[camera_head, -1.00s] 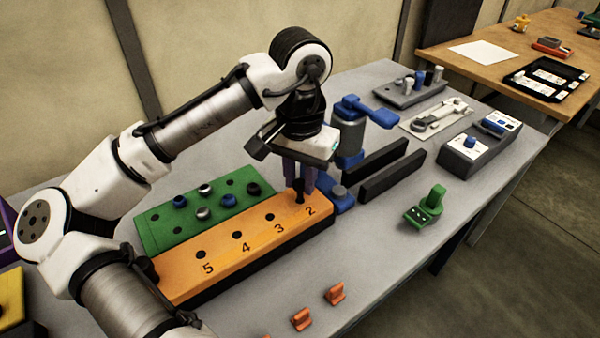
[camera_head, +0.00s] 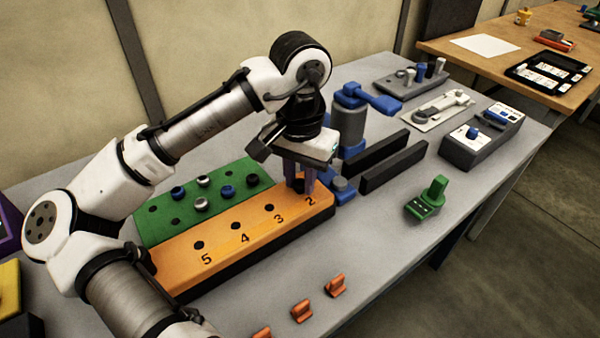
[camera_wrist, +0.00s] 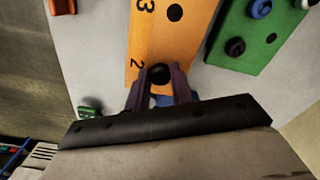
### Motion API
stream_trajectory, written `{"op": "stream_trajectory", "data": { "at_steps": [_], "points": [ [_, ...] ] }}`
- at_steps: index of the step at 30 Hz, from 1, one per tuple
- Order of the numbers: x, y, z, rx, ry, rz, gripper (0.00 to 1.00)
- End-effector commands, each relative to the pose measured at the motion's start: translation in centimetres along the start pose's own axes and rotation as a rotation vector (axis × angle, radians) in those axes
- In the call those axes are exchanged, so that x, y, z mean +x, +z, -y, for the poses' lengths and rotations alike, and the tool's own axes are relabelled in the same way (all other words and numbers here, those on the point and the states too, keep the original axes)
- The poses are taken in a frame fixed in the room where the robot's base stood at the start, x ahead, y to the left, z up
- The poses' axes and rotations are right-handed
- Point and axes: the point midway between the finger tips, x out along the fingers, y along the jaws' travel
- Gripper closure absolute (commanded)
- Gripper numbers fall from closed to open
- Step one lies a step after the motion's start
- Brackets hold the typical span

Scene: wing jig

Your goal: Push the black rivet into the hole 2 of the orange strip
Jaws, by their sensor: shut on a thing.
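The orange strip (camera_head: 235,262) lies on the grey table with its holes numbered 2 to 5. My gripper (camera_head: 300,185) is at the hole marked 2, pointing down, with its fingers shut on the black rivet (camera_head: 299,187). In the wrist view the rivet's round dark head (camera_wrist: 160,73) shows between my fingertips, over the strip (camera_wrist: 172,42) beside the printed 2. The rivet appears upright at the hole. Its lower part and the rim of hole 2 are mostly hidden, so I cannot tell how deep it sits.
A green board (camera_head: 160,225) with several blue, silver and black rivets lies behind the strip. A blue and grey clamp device (camera_head: 350,125) and dark rails (camera_head: 392,168) stand to the right. A green part (camera_head: 428,198) and orange clips (camera_head: 335,285) lie in front, with bare table between.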

Motion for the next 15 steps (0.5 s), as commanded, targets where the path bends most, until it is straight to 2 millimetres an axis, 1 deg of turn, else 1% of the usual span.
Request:
{"op": "stream_trajectory", "data": {
  "at_steps": [8, 9, 13, 14, 15],
  "points": [
    [0.17, 0.0, -0.01, 0.0, 0.0, 0.0, 0.98],
    [0.17, 0.0, -0.01, 0.0, 0.0, 0.0, 0.72],
    [0.17, 0.0, -0.01, 0.0, 0.0, 0.0, 0.55],
    [0.17, 0.0, -0.01, 0.0, 0.0, 0.0, 0.51],
    [0.17, 0.0, -0.01, 0.0, 0.0, 0.0, 0.51]
  ]
}}
